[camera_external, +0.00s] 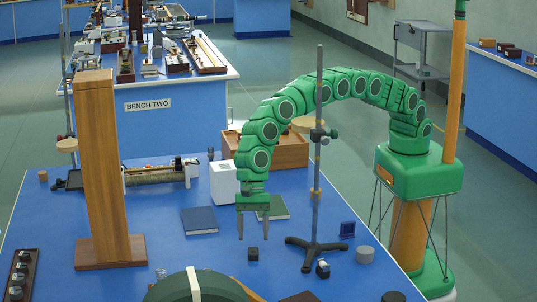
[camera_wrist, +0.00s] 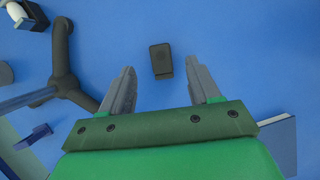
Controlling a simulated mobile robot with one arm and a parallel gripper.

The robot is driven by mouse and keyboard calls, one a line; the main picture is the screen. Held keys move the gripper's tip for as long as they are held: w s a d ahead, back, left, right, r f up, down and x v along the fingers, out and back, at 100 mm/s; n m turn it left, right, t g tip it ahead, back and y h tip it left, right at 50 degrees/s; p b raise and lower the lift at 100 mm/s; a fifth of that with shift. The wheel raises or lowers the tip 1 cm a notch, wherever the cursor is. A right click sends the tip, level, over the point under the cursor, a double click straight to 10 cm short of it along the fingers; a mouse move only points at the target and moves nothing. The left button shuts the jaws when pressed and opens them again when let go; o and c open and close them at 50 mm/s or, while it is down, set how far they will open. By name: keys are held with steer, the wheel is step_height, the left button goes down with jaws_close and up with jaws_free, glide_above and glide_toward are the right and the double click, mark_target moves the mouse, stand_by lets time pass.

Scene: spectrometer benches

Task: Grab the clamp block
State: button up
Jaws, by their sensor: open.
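A small dark block (camera_external: 253,254), which looks like the clamp block, lies on the blue bench top. In the wrist view the block (camera_wrist: 161,60) shows as a dark rectangle with a smaller step at its lower end. My gripper (camera_external: 254,237) points down above the bench, close over the block, with its fingers apart. In the wrist view the block appears between and slightly beyond the open fingertips (camera_wrist: 160,72), and blue bench shows between it and each finger. Nothing is held. I cannot tell the exact height of the fingertips above the block.
A tall metal stand (camera_external: 316,200) with a dark tripod foot (camera_wrist: 62,75) stands right of the block in the outside view. A small dark-and-white piece (camera_external: 323,269) lies by it. Two books (camera_external: 200,220) (camera_external: 273,208) and a white box (camera_external: 223,182) lie behind. A wooden post (camera_external: 100,170) stands left.

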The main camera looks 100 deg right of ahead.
mark_target(253, 251)
steer(key=x, duration=0.3)
steer(key=shift+s+d+f, duration=0.1)
steer(key=shift+d+f, duration=0.1)
steer(key=shift+d, duration=0.1)
steer(key=shift+x, duration=0.8)
jaws_close()
